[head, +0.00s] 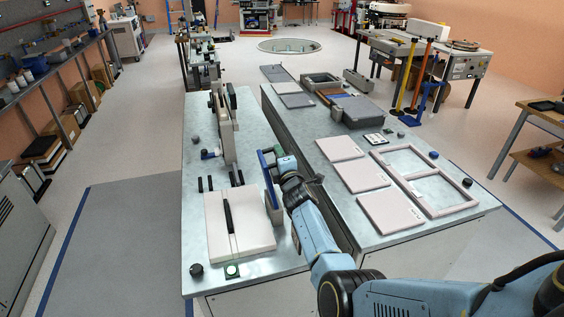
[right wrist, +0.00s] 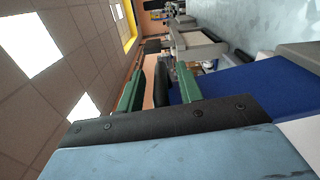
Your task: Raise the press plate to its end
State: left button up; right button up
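My right gripper (right wrist: 158,88) has its two green fingers apart, with a wide gap between them. A dark shape (right wrist: 161,82) shows in that gap; I cannot tell how near it is. In the head view my right gripper (head: 272,154) is at the upper end of an upright blue panel (head: 269,182). I cannot tell whether they touch. The blue panel also fills the right part of the wrist view (right wrist: 245,84). A pale slab (head: 216,226) with a black bar lies left of the panel. I cannot tell which part is the press plate. My left gripper is out of view.
A tall upright frame (head: 222,122) stands farther back on the left bench. The right bench holds pale panels (head: 391,211), an open frame (head: 425,180) and a grey case (head: 356,110).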

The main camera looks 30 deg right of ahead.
jog(key=p+v, duration=0.3)
jog(key=v, duration=1)
jog(key=shift+s, duration=0.15)
jog(key=shift+r, duration=0.1)
